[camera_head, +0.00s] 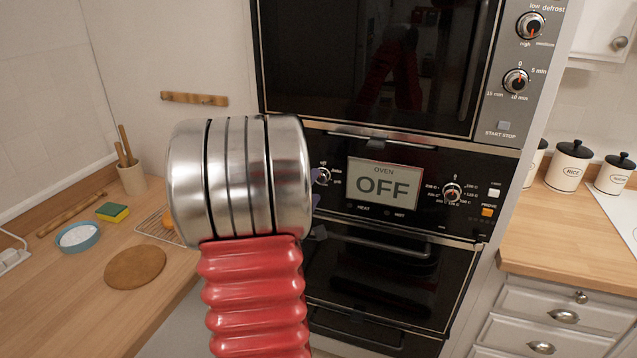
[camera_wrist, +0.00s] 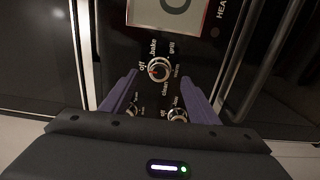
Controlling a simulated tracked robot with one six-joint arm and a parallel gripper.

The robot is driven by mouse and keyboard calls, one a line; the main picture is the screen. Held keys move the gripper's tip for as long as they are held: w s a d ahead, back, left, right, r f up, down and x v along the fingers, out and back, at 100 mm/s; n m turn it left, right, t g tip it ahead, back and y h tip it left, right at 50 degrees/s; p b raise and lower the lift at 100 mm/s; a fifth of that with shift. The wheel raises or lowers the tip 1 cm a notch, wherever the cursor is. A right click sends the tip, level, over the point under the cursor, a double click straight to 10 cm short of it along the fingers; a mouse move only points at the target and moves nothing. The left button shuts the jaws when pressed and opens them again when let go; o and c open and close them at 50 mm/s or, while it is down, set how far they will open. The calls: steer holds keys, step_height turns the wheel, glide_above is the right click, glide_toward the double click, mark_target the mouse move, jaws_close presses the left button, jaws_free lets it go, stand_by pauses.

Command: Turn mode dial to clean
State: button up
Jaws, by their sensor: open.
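The mode dial (camera_wrist: 159,69) is a round silver knob on the black oven panel, with off, bake, grill and clean printed around it. A red mark shows on its side toward off. In the head view the dial (camera_head: 321,176) is partly hidden behind my arm. The oven display (camera_head: 383,184) reads OFF. My gripper (camera_wrist: 159,77) is open, its two purple fingers pointing at the panel on either side of the dial. I cannot tell whether they touch it. In the head view only small purple bits of the gripper show beside my arm.
Two smaller knobs (camera_wrist: 178,115) sit below the dial, between the fingers. A temperature dial (camera_head: 453,192) is right of the display. Oven door handles (camera_head: 385,245) stick out below. A wooden counter (camera_head: 60,290) with a sponge (camera_head: 112,212) and blue bowl (camera_head: 78,237) lies at left.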

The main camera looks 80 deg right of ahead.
mark_target(320, 179)
steer(key=shift+s+d, duration=0.2)
steer(key=shift+d, duration=2.1)
steer(key=shift+c, duration=0.5)
steer(key=c, duration=0.9)
steer(key=shift+a, duration=0.25)
steer(key=shift+c, duration=0.3)
steer(key=shift+d, duration=0.15)
steer(key=shift+m, duration=0.3)
